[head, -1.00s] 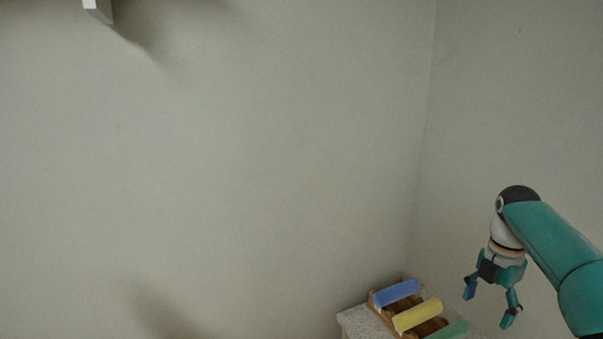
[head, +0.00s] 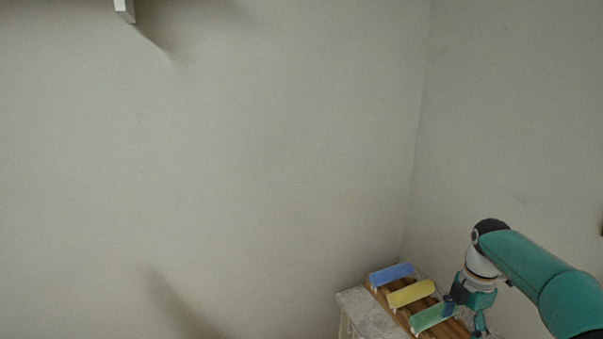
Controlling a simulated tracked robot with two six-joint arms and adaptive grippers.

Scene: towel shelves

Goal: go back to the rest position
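My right gripper (head: 464,317) is at the bottom right, at the end of my teal arm. It points down beside the right end of the green rolled towel (head: 431,317). Its fingers look spread apart with nothing seen between them. The lower fingertip is close to the bottom picture edge. I cannot tell whether the gripper touches the towel or only overlaps it in the picture. My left gripper is out of view.
A wooden slatted rack (head: 377,291) on a pale speckled stand (head: 353,301) holds the green towel, a yellow one (head: 411,293) and a blue one (head: 391,273). A white bracket (head: 124,10) shows at top left. Bare walls meet behind the rack.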

